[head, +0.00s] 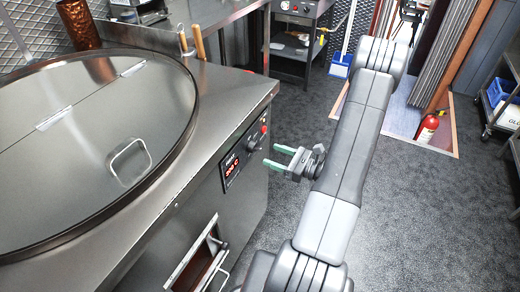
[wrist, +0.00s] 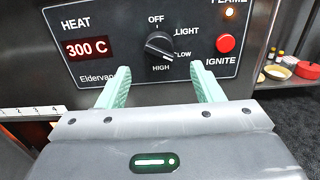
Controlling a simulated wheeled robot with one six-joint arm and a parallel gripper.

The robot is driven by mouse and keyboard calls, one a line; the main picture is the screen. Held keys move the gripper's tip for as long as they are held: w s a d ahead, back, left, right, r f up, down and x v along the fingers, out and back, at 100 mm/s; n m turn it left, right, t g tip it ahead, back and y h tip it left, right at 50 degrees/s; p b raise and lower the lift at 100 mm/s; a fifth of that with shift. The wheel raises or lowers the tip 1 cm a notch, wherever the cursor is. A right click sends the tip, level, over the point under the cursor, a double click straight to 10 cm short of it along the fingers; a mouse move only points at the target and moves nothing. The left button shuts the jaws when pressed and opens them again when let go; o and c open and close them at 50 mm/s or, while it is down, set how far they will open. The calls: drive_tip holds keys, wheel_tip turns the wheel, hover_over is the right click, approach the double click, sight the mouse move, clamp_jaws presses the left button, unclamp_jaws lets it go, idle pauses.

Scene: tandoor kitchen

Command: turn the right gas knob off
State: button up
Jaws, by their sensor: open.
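The gas knob (wrist: 159,46) is a round black dial on the steel front panel, between the red temperature display and the red ignite button. Its white mark points to the lower right, around LOW and HIGH; OFF is printed above it. The knob also shows in the head view (head: 253,140), on the front of the round-lidded oven. My gripper (wrist: 159,68) has pale green fingers and is open and empty. The fingers point at the panel, one to each side below the knob, apart from it. My gripper also shows in the head view (head: 270,155).
The display (wrist: 87,48) reads 300 C. The red ignite button (wrist: 225,43) sits right of the knob, under a lit orange flame lamp (wrist: 231,14). An open hatch (head: 200,262) is low on the oven front.

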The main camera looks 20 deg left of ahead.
sight(255, 148)
drive_tip(key=a, duration=0.6)
drive_tip(key=shift+w, duration=0.4)
drive_tip(key=c, duration=1)
